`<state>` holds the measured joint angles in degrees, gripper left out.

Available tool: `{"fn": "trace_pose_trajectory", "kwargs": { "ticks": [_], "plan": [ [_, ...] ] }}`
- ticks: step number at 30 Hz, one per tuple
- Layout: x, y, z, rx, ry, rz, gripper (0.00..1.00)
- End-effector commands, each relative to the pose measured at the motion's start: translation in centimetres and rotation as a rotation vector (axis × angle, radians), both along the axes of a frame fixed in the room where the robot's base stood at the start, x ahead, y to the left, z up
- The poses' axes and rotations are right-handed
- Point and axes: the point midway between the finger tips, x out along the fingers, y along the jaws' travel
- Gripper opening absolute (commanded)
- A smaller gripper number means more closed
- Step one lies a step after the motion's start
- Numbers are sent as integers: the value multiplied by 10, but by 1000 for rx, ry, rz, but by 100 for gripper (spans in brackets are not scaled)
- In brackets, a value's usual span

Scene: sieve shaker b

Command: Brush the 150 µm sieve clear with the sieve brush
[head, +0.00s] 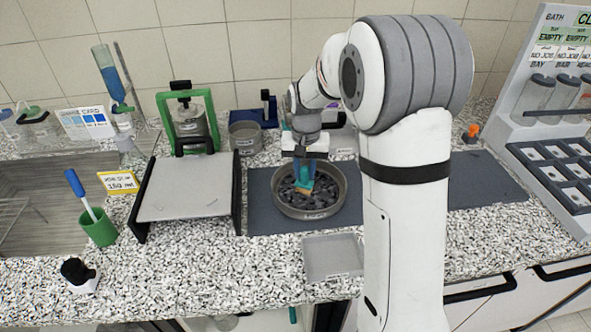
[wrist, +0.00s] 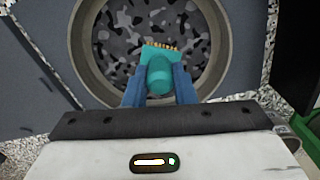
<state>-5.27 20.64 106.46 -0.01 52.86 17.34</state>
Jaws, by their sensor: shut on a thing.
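The sieve (head: 282,207) is a round grey pan on the dark mat, with dark and grey patches over its mesh. Its rim (wrist: 78,62) and patchy mesh (wrist: 120,58) also fill much of the wrist view. The label on its front is too small to read. My gripper (head: 304,180) is shut on the teal sieve brush (wrist: 158,75), with blue fingers on both sides of the handle. The brush is inside the rim, its tan bristles (wrist: 162,45) at or just above the mesh; I cannot tell if they touch.
A grey mat (head: 262,190) lies under the sieve. A light board (head: 185,187) with black side rails stands to the left, and a green holder (head: 100,228) beyond it. A shallow grey tray (head: 332,257) sits in front. A small round pan (head: 245,137) stands behind.

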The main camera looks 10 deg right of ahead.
Motion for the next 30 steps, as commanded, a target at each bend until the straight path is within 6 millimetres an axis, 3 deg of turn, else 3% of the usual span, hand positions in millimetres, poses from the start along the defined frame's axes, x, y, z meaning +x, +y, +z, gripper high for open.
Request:
{"fn": "trace_pose_trajectory", "kwargs": {
  "ticks": [21,30],
  "plan": [
    [-2,-49,1,-1,1,-2,1],
    [-2,-51,1,0,1,0,1]
  ]
}}
